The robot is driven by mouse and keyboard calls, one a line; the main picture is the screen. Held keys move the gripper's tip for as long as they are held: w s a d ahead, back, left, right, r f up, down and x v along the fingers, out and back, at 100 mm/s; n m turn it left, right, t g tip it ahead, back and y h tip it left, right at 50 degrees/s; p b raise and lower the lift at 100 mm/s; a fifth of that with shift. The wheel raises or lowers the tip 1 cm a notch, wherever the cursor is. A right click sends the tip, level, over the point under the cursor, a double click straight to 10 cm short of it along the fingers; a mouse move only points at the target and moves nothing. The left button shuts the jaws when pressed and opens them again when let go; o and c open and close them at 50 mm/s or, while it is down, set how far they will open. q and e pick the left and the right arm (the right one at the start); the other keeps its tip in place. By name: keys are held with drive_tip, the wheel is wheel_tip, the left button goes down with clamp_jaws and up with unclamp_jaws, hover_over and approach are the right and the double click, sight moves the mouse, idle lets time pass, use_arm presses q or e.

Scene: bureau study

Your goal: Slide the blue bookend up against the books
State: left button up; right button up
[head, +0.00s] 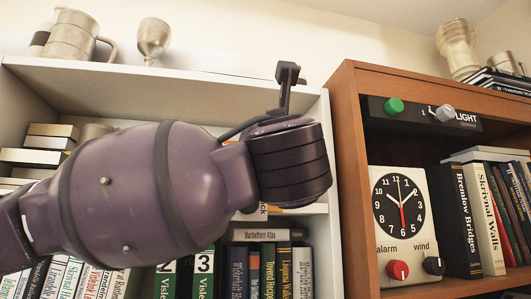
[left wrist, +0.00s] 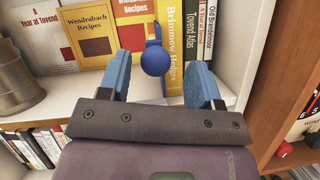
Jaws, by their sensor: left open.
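The blue bookend (left wrist: 154,60) shows in the left wrist view as a blue upright part with a round knob facing me. It stands on the white shelf in front of upright books, among them the yellow Brimnow Hedges (left wrist: 176,35). I cannot tell if it touches them. My left gripper (left wrist: 160,66) is open, its two blue-padded fingers on either side of the knob; I cannot tell how far the knob is beyond the fingertips. In the head view my left arm hides the bookend, and the fingers are not clear there. My right gripper is in neither view.
A white shelf upright (left wrist: 237,40) stands close right of my left gripper. A metal canister (left wrist: 22,82) is at the left.

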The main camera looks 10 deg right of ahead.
use_arm(q)
drive_tip(key=b+v, duration=0.1)
drive_tip(key=v, duration=0.6)
idle(0.3)
